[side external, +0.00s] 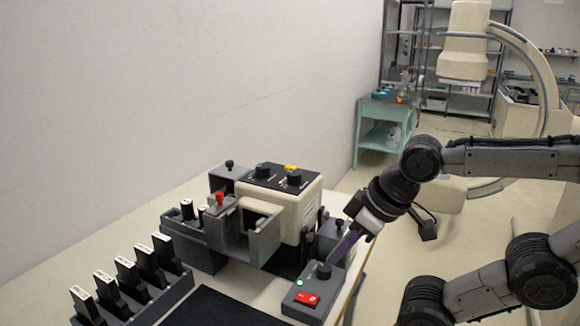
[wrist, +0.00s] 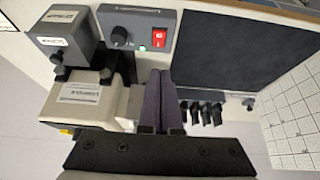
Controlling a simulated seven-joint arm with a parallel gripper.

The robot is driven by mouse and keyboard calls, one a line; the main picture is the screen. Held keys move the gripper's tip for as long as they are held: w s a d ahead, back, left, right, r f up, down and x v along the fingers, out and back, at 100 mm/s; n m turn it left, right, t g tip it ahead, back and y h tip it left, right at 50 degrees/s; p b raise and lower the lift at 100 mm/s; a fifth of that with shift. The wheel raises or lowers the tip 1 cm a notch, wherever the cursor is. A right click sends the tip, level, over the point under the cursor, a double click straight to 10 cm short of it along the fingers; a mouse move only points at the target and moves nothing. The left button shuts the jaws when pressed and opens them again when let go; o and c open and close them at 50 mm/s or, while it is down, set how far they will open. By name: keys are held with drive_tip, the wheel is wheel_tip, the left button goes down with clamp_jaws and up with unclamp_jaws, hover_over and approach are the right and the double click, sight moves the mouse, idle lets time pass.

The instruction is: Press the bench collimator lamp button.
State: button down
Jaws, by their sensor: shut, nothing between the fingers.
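The bench collimator is a cream box (side external: 310,212) with a black top, two dark knobs and a small yellow button (side external: 290,168). In the wrist view the cream housing (wrist: 75,105) is at left. I cannot read a label naming the lamp button. My gripper (side external: 331,262) is shut and empty, its purple fingers slanting down beside the collimator. In the side view the tips overlap the area by the knob of a grey control box (side external: 285,306); contact cannot be told. In the wrist view the fingers (wrist: 160,73) point toward this box (wrist: 185,15).
The control box has a red rocker switch (side external: 307,299) and a lit green lamp (side external: 299,282). A rack (side external: 150,302) of labelled dark holders stands at front left. A black mat (side external: 215,308) lies flat and bare. The bench's right edge is close to my gripper.

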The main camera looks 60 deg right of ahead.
idle(0.3)
drive_tip(key=w+r+m+t+y, duration=0.2)
drive_tip(key=w+r+y, duration=0.1)
drive_tip(key=w+r, duration=1.05)
drive_tip(key=w+d+r+m+t, duration=0.1)
drive_tip(key=w+d+r, duration=0.15)
drive_tip(key=d, duration=0.25)
drive_tip(key=w+d+r+m, duration=0.2)
drive_tip(key=w+d, duration=0.1)
drive_tip(key=d, duration=0.1)
drive_tip(key=d+f+m+h, duration=0.1)
drive_tip(key=d+m+h, duration=0.1)
drive_tip(key=d, duration=1)
drive_tip(key=shift+w+f+m+t, duration=0.2)
drive_tip(key=shift+f+m+t, duration=0.1)
drive_tip(key=shift+m, duration=0.1)
